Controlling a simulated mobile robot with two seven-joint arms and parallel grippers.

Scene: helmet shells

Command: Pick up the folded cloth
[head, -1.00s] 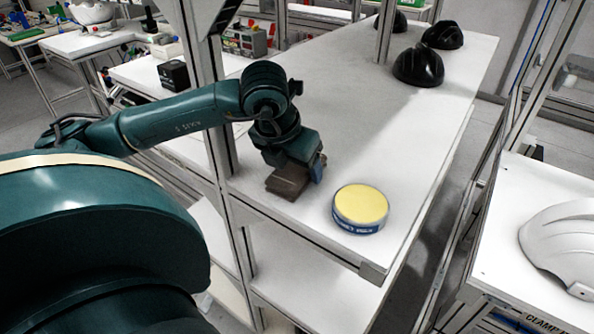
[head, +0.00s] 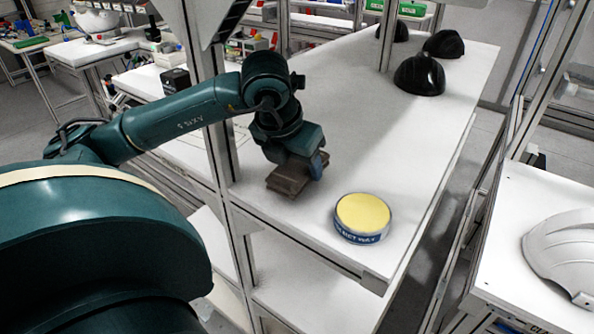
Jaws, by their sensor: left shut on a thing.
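The folded cloth (head: 287,182) is a brown, flat, layered bundle above the near left part of the white table (head: 330,110). My left gripper (head: 304,167) reaches down over it and is shut on it. The fingers are mostly hidden by the gripper body, with a blue-grey finger part showing at the right. The cloth appears slightly raised, but its gap to the table is hard to judge. My right gripper is not in view.
A round tin with a yellow top (head: 362,217) stands right of the cloth near the table's front edge. A metal upright (head: 217,130) stands just left of the gripper. Black helmet shells (head: 420,75) sit at the back. A white shell (head: 567,255) lies on the right-hand table.

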